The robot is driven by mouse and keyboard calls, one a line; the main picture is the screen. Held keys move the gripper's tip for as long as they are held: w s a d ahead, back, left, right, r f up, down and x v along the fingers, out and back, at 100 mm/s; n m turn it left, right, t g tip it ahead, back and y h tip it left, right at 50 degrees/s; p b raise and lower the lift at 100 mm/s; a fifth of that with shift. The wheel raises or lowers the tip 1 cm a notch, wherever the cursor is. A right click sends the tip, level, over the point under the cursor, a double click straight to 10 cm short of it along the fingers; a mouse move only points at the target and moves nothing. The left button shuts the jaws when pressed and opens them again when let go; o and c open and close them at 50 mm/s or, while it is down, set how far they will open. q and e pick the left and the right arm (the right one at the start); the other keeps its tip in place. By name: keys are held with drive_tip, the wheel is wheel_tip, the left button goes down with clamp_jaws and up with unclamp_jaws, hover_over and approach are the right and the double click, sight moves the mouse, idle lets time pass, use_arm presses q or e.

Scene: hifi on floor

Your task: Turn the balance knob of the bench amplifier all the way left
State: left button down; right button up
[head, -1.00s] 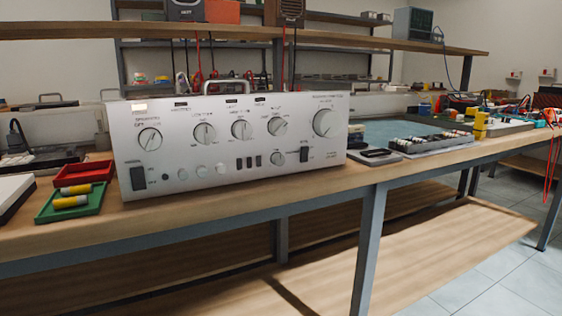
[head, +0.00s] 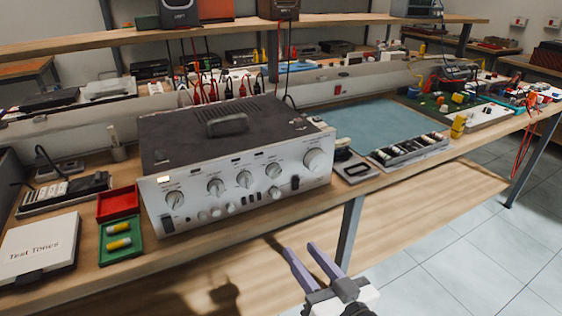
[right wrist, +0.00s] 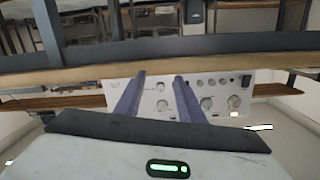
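The bench amplifier (head: 232,165) stands on the wooden bench, with a dark top and a silver front facing me. Its front has a row of round knobs, among them a middle knob (head: 244,179), another to its right (head: 273,170) and a large one at the far right (head: 315,160). The labels are too small to read, so I cannot tell which is the balance knob. My right gripper (head: 300,248) is open and empty, below and in front of the bench edge, apart from the amplifier. In the right wrist view the amplifier front (right wrist: 185,98) appears upside down beyond the open fingers. My left gripper is not in view.
Red tray (head: 118,203) and green tray (head: 121,249) with yellow cylinders lie left of the amplifier, beside a white "Test Tones" box (head: 38,247). A dark small-parts tray (head: 410,152) and blue mat (head: 372,124) lie right. A shelf (head: 225,37) runs above the bench.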

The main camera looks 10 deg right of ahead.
drive_tip(key=t+p, duration=0.1)
drive_tip(key=p, duration=0.2)
approach(276, 196)
drive_tip(key=x, duration=0.7)
drive_tip(key=shift+w, duration=0.35)
clamp_jaws()
